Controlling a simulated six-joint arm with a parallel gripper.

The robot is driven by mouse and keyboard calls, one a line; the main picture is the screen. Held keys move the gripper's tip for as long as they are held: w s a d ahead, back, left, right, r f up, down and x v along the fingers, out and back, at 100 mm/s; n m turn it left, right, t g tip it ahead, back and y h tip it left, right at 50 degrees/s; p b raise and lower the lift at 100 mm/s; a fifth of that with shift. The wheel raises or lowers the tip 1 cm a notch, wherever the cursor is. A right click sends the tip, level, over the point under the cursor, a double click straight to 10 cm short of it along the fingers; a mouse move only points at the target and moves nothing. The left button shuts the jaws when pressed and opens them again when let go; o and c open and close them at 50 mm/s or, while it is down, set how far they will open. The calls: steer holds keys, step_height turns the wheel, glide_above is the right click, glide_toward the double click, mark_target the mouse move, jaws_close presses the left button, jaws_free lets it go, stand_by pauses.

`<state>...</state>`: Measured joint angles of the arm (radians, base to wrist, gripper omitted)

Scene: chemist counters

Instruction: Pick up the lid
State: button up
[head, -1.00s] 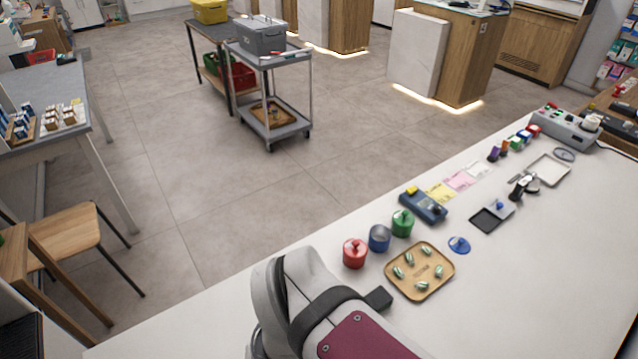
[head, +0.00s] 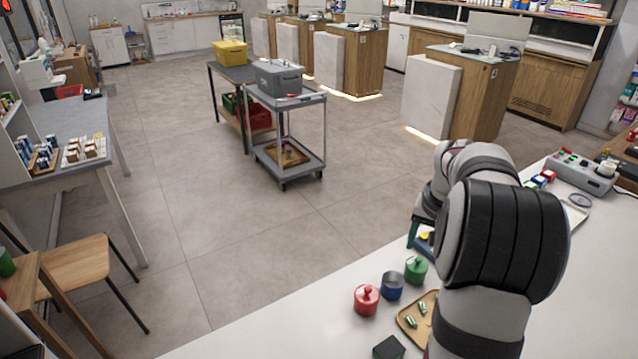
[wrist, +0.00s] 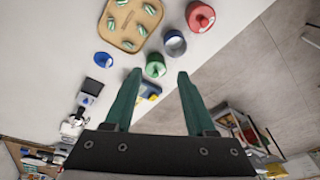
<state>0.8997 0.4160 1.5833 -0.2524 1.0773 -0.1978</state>
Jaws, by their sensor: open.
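The blue lid (wrist: 103,59) lies on the white counter in the wrist view, apart from the blue pot (wrist: 175,44), which stands without a lid. In the head view my arm hides the lid, and the blue pot (head: 391,287) stands between the red pot (head: 366,301) and the green pot (head: 416,270), both lidded. My gripper (wrist: 160,73) is open and empty, its two teal fingers spread. In the wrist view, the green pot (wrist: 156,66) appears between the fingertips, and the blue lid lies left of the left finger.
A tan tray (wrist: 117,38) with several green-and-white wrapped pieces lies near the lid and pots. A blue device (wrist: 149,91) shows partly between the fingers. A grey control box (head: 583,172) stands at the counter's far right.

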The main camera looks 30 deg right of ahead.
steer(key=s+d+f+m+h, duration=0.1)
steer(key=s+d+f, duration=0.25)
steer(key=d, duration=0.45)
steer(key=s+d+f+m, duration=0.1)
steer(key=s+d+f, duration=0.1)
steer(key=s+d, duration=0.4)
steer(key=shift+g, duration=0.3)
steer(key=x, duration=0.5)
steer(key=w+x, duration=0.1)
steer(key=x, duration=0.4)
steer(key=d+x, duration=0.1)
steer(key=x, duration=0.5)
steer(key=shift+w+d+r, duration=0.1)
steer(key=shift+w+r, duration=0.05)
steer(key=shift+r, duration=0.05)
jaws_close()
